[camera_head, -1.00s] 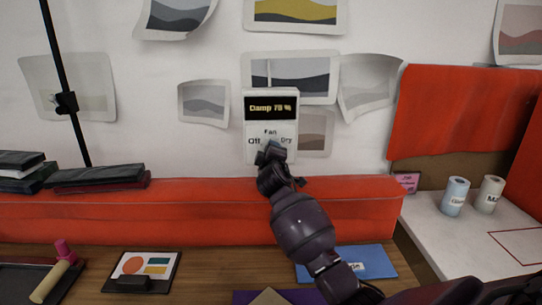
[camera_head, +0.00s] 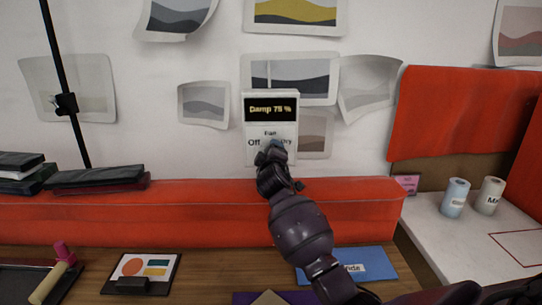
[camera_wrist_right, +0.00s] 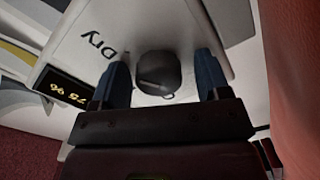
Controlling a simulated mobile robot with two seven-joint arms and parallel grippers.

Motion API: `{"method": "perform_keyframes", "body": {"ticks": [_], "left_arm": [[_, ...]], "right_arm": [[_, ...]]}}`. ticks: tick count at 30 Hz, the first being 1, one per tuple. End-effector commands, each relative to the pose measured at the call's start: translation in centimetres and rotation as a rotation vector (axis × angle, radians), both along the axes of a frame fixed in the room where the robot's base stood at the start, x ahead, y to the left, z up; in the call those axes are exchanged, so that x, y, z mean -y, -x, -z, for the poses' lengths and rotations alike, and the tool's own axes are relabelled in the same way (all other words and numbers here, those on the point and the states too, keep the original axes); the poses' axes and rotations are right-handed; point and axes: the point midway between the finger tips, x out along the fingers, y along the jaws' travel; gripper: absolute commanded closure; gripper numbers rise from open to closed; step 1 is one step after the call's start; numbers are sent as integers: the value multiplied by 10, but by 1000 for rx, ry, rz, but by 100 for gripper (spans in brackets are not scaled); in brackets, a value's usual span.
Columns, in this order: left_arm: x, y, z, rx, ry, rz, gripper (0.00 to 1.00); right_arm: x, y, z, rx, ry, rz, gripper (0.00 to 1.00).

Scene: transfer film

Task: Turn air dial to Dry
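The white control box (camera_head: 257,155) hangs on the wall with a black display (camera_head: 270,109) that reads "Damp 75 %". Labels "Fan", "Off" and a partly covered "Dry" show below it. My right gripper (camera_head: 271,152) is at the box's lower front and hides the dial in the head view. In the right wrist view, the dark round dial (camera_wrist_right: 158,72) sits between the two blue fingers of my right gripper (camera_wrist_right: 162,80). A gap shows on each side, so the fingers are open around it. The "Dry" label is beside the left finger. My left gripper is not in view.
A red padded ledge (camera_head: 130,212) runs below the box. The wooden desk (camera_head: 215,265) holds a blue folder (camera_head: 375,262) and a picture card (camera_head: 144,267). Curled prints surround the box.

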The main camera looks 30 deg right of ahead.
Motion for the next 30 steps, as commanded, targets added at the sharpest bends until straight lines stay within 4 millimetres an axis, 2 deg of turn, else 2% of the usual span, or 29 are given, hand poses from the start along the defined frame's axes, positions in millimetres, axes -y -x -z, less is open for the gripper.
{"method": "perform_keyframes", "body": {"ticks": [11,24,30], "left_arm": [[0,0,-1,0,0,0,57],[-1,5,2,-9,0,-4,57],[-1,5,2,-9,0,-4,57]], "right_arm": [[-5,8,0,0,1,0,31],[-41,67,0,1,-1,-1,31],[-53,86,0,0,0,-1,31]]}}
